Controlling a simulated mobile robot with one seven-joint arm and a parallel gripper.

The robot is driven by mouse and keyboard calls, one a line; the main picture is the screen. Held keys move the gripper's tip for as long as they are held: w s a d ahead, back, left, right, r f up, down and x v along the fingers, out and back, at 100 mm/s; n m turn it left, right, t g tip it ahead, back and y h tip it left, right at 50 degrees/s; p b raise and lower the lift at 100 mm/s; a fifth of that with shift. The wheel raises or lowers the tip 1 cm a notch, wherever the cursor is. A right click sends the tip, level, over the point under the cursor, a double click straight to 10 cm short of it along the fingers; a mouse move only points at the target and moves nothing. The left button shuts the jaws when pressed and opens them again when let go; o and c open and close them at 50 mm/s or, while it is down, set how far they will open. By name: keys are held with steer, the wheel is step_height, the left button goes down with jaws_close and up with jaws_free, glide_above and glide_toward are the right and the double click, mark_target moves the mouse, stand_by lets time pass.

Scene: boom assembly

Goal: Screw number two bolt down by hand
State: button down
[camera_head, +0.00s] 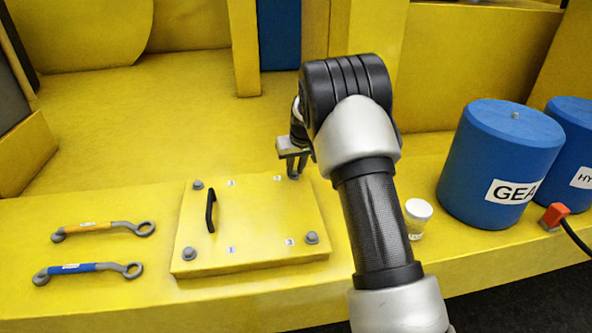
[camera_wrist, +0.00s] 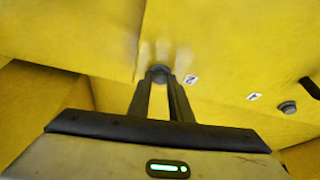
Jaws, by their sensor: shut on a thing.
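A raised yellow cover plate (camera_head: 250,215) lies on the yellow ledge, with grey bolts near its corners and small number labels. My gripper (camera_head: 294,170) is at the far right corner. In the wrist view its two fingers (camera_wrist: 160,80) are closed around the grey head of the number two bolt (camera_wrist: 158,72), beside the label (camera_wrist: 190,79) that seems to read 2. The fingers hide part of the bolt, and its seating depth cannot be told. The other bolts, at far left (camera_head: 198,185), near left (camera_head: 189,254) and near right (camera_head: 312,238), stand free.
A black handle (camera_head: 210,211) rises from the plate. Two wrenches, orange-marked (camera_head: 100,229) and blue-marked (camera_head: 90,269), lie to the left. A white-lidded jar (camera_head: 418,212), a blue GEAR drum (camera_head: 502,160) and a red-capped part (camera_head: 555,214) stand right.

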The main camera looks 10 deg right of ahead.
steer(key=m, duration=0.1)
steer(key=m+h, duration=0.1)
steer(key=m, duration=0.2)
steer(key=shift+a+h, duration=0.3)
steer(key=shift+h, duration=0.1)
steer(key=shift+w+r+m+g+h, duration=0.1)
steer(key=shift+m+g+h, duration=0.25)
steer(key=shift+m, duration=1.15)
steer(key=c, duration=1.6)
jaws_free()
steer(key=v, duration=1.7)
steer(key=shift+a+r+b, duration=0.1)
steer(key=shift+a+b, duration=0.1)
steer(key=shift+b, duration=0.15)
